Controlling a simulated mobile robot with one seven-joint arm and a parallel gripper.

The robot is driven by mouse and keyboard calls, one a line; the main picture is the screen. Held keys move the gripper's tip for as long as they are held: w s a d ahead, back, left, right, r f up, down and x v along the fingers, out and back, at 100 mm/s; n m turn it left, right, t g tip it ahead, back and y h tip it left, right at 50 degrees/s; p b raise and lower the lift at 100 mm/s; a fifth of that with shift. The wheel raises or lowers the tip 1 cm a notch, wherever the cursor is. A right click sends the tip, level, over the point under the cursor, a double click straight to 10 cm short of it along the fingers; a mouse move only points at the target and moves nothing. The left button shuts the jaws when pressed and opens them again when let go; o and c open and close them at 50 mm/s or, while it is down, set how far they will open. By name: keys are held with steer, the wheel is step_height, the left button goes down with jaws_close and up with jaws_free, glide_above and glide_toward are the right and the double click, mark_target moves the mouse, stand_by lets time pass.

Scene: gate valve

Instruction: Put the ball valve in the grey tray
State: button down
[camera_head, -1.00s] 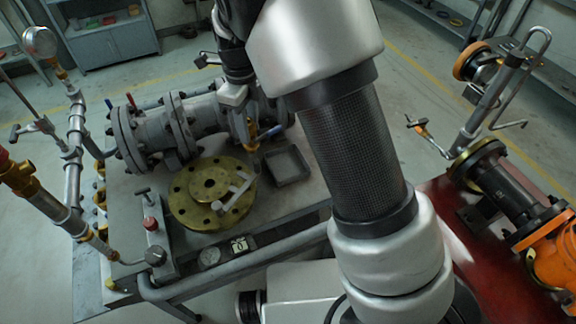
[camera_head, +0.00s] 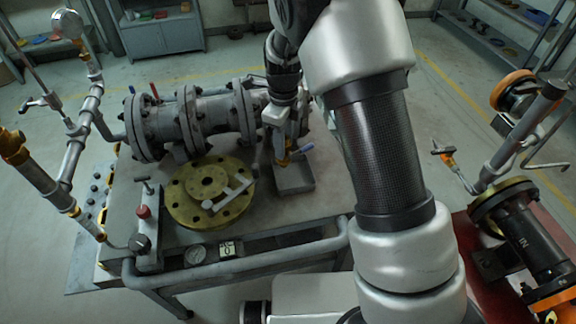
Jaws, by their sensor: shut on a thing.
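The ball valve (camera_head: 286,158) is a small brass body with a blue lever pointing right. My gripper (camera_head: 282,144) points down and is shut on the valve; its fingers are small and partly hidden in this view. The grey tray (camera_head: 298,189) is a shallow square box on the workbench, just right of the brass flange. The valve shows over the tray's back part; whether it touches the tray is hard to tell.
A brass flange (camera_head: 208,193) with a grey wrench-like tool on it lies left of the tray. A grey flanged pipe (camera_head: 195,124) runs behind. A pressure gauge pipe (camera_head: 87,105) stands at the left. A red bench (camera_head: 480,285) with pipework is at the right.

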steer(key=shift+f, duration=3.3)
steer(key=shift+f, duration=0.15)
steer(key=c, duration=1.3)
jaws_free()
